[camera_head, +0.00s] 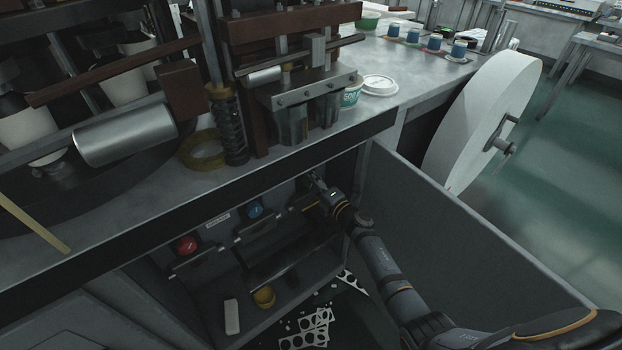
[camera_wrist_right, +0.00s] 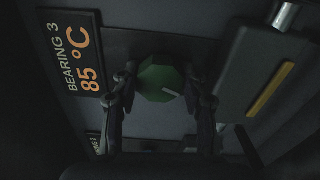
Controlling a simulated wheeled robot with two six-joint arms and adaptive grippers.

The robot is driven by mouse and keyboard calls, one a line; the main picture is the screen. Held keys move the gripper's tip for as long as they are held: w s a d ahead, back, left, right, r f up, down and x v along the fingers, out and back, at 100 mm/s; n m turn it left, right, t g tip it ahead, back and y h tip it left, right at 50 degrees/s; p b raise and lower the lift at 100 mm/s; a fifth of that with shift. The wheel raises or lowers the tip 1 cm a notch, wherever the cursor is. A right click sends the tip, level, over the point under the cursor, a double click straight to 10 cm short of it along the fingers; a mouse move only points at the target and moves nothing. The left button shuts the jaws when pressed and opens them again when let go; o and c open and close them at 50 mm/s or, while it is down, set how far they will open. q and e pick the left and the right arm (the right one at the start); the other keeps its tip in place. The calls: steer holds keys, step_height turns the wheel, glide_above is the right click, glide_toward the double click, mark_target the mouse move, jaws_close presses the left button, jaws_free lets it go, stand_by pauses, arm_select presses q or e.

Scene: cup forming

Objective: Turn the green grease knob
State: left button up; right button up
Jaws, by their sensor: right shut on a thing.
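The green grease knob (camera_wrist_right: 161,79) shows in the right wrist view as a dark green, many-sided knob with a short white mark at its lower right. My right gripper (camera_wrist_right: 160,84) is shut on it, with one finger at each side. In the head view my right gripper (camera_head: 318,183) reaches into the recess under the machine's top and hides the green knob there. A red knob (camera_head: 186,245) and a blue knob (camera_head: 255,209) sit to the left on the same panel. My left gripper is not in view.
A sign (camera_wrist_right: 72,56) reading "BEARING 3 85 °C" is left of the green knob, and a grey box with a yellow stripe (camera_wrist_right: 270,89) is at right. A shelf (camera_head: 297,272) and a side panel (camera_head: 465,240) bound the recess. Punched scrap (camera_head: 306,331) lies below.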

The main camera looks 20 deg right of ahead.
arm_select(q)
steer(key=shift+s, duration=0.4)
arm_select(e)
steer(key=shift+m, duration=0.3)
steer(key=o, duration=1.2)
steer(key=shift+c, duration=0.2)
steer(key=shift+s+d, duration=0.1)
steer(key=shift+s, duration=0.05)
steer(key=v, duration=1.1)
steer(key=shift+s, duration=0.35)
steer(key=shift+d, duration=0.1)
